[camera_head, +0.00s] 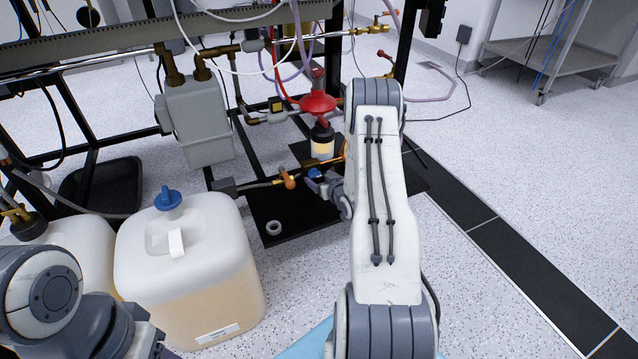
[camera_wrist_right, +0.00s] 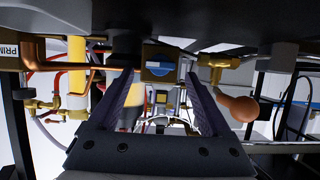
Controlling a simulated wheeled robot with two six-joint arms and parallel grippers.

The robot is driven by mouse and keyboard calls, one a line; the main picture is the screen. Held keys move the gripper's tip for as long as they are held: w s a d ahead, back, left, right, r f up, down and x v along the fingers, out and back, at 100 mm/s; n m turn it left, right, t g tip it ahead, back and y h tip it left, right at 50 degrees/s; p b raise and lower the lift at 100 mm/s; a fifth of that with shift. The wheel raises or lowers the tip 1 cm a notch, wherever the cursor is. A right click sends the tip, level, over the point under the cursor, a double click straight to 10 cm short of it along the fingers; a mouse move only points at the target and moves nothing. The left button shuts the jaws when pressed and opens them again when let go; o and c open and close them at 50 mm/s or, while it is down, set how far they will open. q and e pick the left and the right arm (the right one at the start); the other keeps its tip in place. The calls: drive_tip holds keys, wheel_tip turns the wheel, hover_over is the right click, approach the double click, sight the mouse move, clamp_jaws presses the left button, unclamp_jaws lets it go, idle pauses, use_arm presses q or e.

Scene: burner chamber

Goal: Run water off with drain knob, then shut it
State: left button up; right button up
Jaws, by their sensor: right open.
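An orange ball-shaped knob (camera_head: 289,183) sits on brass pipework low at the front of the rig. In the right wrist view an orange-brown knob (camera_wrist_right: 240,108) hangs from a brass fitting, right of the fingers. A small blue dial (camera_wrist_right: 159,68) on a dark square body is ahead, between and slightly above the fingertips. I cannot tell which is the drain knob. My right gripper (camera_wrist_right: 160,88) is open, with nothing between its fingers. In the head view it is by the pipework, right of the orange knob, partly hidden by my arm. My left gripper is out of view.
A white jug (camera_head: 185,265) with a blue cap stands in front of the rig. A black tray (camera_head: 100,185) lies behind it. A red valve (camera_head: 317,102) and a grey box (camera_head: 197,120) are above the pipework.

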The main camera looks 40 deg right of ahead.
drive_tip(key=shift+x, duration=0.95)
drive_tip(key=c, duration=1.1)
drive_tip(key=shift+d, duration=0.2)
clamp_jaws()
drive_tip(key=shift+a, duration=0.15)
drive_tip(key=shift+s+r+m+p, duration=0.1)
drive_tip(key=shift+r+m+p, duration=0.05)
drive_tip(key=shift+m+p, duration=0.4)
drive_tip(key=m+y+p, duration=0.1)
drive_tip(key=m+p, duration=0.1)
drive_tip(key=p, duration=0.1)
drive_tip(key=shift+d+t+y, duration=0.3)
drive_tip(key=shift+d+y, duration=0.05)
drive_tip(key=shift+y, duration=0.05)
drive_tip(key=shift+s+d+f+m+t+y+p, duration=0.1)
drive_tip(key=shift+f+m+t+y+p, duration=0.2)
drive_tip(key=shift+m+y+p, duration=0.4)
drive_tip(key=shift+d+f+m+t+y, duration=0.1)
drive_tip(key=shift+m+t+y, duration=0.1)
drive_tip(key=shift+m, duration=0.4)
drive_tip(key=shift+d+f+m+t+y, duration=0.1)
drive_tip(key=shift+m+y, duration=0.1)
drive_tip(key=shift+m, duration=0.35)
